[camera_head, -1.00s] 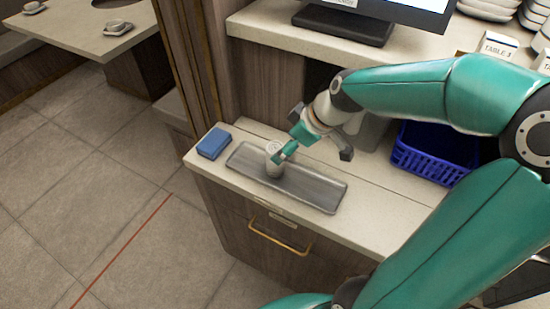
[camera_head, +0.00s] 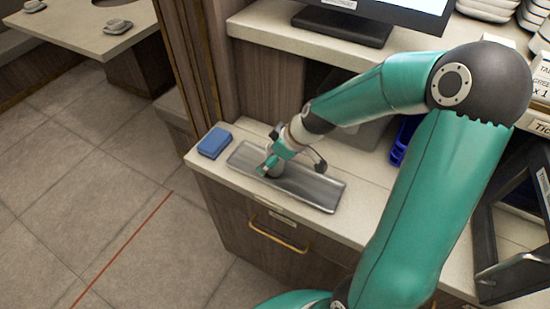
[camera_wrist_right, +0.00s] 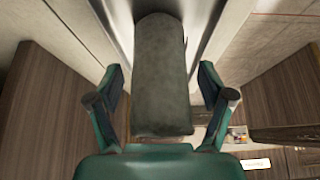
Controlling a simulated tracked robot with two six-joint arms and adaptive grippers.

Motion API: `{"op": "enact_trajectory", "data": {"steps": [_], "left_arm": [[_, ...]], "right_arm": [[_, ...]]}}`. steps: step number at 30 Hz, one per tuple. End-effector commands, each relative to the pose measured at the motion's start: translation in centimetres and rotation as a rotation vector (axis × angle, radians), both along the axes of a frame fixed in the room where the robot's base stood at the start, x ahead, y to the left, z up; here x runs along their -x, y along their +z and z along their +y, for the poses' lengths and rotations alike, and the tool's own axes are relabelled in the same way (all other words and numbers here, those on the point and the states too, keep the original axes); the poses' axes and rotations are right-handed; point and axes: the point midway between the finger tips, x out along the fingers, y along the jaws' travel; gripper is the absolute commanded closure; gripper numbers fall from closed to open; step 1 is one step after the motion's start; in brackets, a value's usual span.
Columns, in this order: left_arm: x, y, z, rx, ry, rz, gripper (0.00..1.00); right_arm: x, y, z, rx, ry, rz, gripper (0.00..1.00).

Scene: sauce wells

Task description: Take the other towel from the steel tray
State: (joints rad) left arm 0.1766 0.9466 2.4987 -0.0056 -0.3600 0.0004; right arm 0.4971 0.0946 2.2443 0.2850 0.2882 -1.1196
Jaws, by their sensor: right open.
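The steel tray (camera_head: 315,189) is a long, shallow tray on the counter. A grey rolled towel (camera_wrist_right: 161,75) lies in it, filling the middle of the right wrist view. In the head view the towel is mostly hidden by my right gripper (camera_head: 268,167), which is at the tray's left half. My right gripper (camera_wrist_right: 161,80) is open, with one finger on each side of the towel and a visible gap at both sides. The tray's raised edges show beside the towel in the wrist view. My left gripper is not in view.
A blue block-like item (camera_head: 214,143) lies on the counter left of the tray. A blue basket (camera_head: 403,140) is partly hidden behind my arm. A monitor base (camera_head: 342,24) stands on the shelf above. The counter's front edge and a brass drawer handle (camera_head: 278,235) are just below.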

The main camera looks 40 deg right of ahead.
Motion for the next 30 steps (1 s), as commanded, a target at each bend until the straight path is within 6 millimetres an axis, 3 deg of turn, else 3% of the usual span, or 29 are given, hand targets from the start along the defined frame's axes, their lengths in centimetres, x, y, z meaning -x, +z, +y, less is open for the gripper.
{"op": "enact_trajectory", "data": {"steps": [2,13,23,30], "left_arm": [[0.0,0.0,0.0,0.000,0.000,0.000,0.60],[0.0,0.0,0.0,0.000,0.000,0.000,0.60],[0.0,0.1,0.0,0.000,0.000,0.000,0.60],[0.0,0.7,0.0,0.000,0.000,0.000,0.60]], "right_arm": [[0.0,0.0,0.0,0.000,0.000,0.000,0.23],[0.0,0.0,0.0,0.000,-0.001,0.000,0.85],[0.0,0.3,-0.1,0.001,0.000,-0.001,0.86],[-0.1,2.4,0.0,0.001,0.000,-0.004,0.86]]}}
